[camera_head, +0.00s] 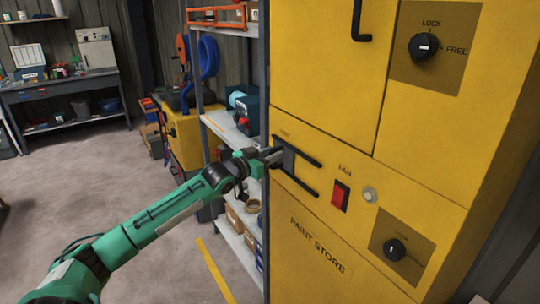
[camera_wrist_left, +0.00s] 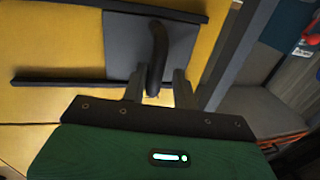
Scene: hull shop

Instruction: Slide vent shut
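The vent is a grey sliding plate (camera_head: 288,158) between two black rails on the yellow paint store cabinet (camera_head: 330,225). The plate sits toward the left end of the rails in the head view. In the left wrist view the plate (camera_wrist_left: 122,42) carries a dark upright handle (camera_wrist_left: 157,55). My left gripper (camera_head: 272,156) is at the plate. In the left wrist view its two fingers (camera_wrist_left: 158,88) stand apart, one on each side of the handle's lower end. A gap seems to show between fingers and handle; contact is unclear. My right gripper is not in view.
A red fan switch (camera_head: 340,196) and a pale round button (camera_head: 370,194) sit right of the vent. Lock knobs are above (camera_head: 423,46) and below (camera_head: 394,250). A shelf unit (camera_head: 222,125) stands close to the left. Open floor (camera_head: 110,180) lies farther left.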

